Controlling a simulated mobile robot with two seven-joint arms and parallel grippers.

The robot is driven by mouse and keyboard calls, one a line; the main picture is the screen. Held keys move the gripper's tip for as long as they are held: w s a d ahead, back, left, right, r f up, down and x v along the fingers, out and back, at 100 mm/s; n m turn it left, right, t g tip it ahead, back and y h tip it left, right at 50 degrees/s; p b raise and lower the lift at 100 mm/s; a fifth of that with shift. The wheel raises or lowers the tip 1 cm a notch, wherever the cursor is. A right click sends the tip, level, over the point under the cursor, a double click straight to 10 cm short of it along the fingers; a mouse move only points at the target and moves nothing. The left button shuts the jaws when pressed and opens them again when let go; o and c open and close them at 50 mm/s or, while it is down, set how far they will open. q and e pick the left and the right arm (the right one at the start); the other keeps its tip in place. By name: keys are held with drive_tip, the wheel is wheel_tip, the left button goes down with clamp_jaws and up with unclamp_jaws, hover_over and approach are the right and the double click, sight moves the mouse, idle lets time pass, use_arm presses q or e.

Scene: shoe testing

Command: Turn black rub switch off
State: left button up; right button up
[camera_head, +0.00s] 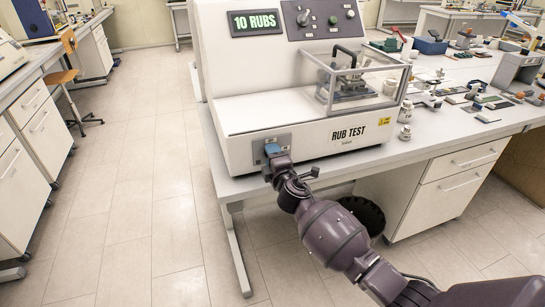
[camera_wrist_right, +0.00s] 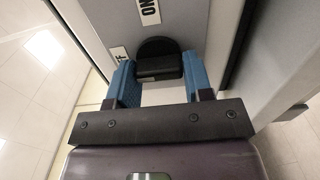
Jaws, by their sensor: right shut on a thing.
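The white rub test machine (camera_head: 240,113) stands on the table, with a lit display (camera_head: 255,22) reading "10 RUBS". My right gripper (camera_head: 272,151) is at the small panel low on the machine's front left, hiding the switch there in the head view. In the right wrist view the black switch (camera_wrist_right: 160,58) sits between the blue fingers of my right gripper (camera_wrist_right: 159,72), which is shut on it. An "ON" label (camera_wrist_right: 149,12) is beside the switch; another label (camera_wrist_right: 119,54) is partly hidden by the left finger. My left gripper is out of view.
A clear guarded box (camera_head: 375,88) covers the machine's rubbing head. White jars (camera_head: 405,112) and many small items stand to its right on the table (camera_head: 440,140). Drawers (camera_head: 455,172) and a dark bin (camera_head: 365,213) are below. Open floor lies to the left.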

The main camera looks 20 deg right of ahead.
drive_tip(key=o, duration=0.9)
drive_tip(key=shift+s, duration=0.1)
drive_tip(key=s, duration=1)
drive_tip(key=shift+s+d, duration=0.15)
drive_tip(key=shift+s, duration=0.2)
